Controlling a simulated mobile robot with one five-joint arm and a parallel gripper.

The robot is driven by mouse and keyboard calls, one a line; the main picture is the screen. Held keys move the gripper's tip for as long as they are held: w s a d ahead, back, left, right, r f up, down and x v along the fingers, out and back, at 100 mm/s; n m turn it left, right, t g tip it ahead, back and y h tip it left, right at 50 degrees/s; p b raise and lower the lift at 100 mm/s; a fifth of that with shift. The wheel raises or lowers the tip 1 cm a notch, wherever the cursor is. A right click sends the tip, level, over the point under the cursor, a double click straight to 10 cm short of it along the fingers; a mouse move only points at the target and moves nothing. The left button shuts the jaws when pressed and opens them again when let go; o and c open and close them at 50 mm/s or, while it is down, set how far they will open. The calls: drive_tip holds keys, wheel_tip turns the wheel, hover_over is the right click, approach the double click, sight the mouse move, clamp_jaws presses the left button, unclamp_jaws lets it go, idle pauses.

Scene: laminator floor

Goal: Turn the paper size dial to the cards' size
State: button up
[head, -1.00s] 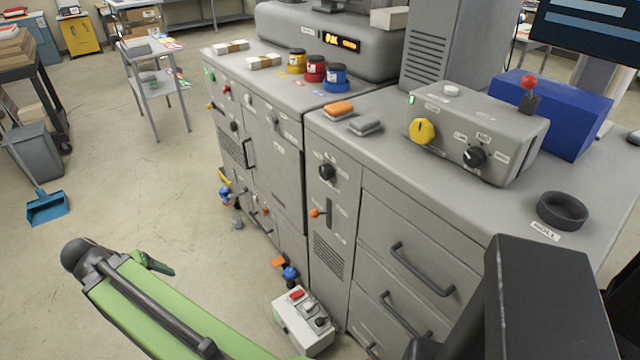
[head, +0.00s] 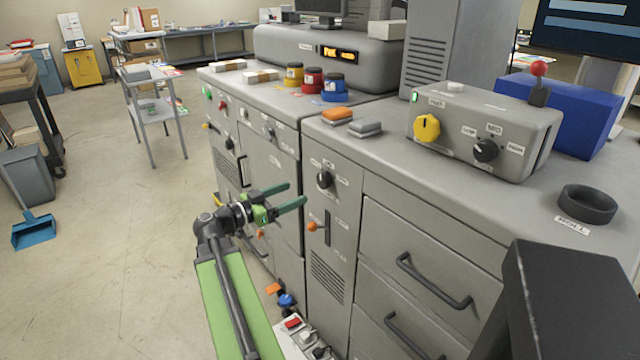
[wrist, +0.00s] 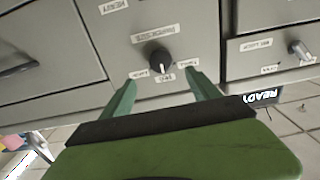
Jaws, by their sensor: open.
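The paper size dial is a round black knob (head: 324,179) on the front of the grey cabinet, left of the drawers, with small labels around it. In the wrist view the gripper (wrist: 163,80) appears apart from the knob. I cannot identify the cards.
An orange-tipped lever (head: 313,226) sits below the dial. Drawers with handles (head: 432,280) are to its right. On top stand a grey box with a yellow knob (head: 427,128) and a black ring (head: 587,204). A white switch box (head: 300,338) is low beside my arm.

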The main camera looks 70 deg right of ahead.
sight(321, 182)
drive_tip(key=x, duration=1.1)
drive_tip(key=shift+w, duration=0.1)
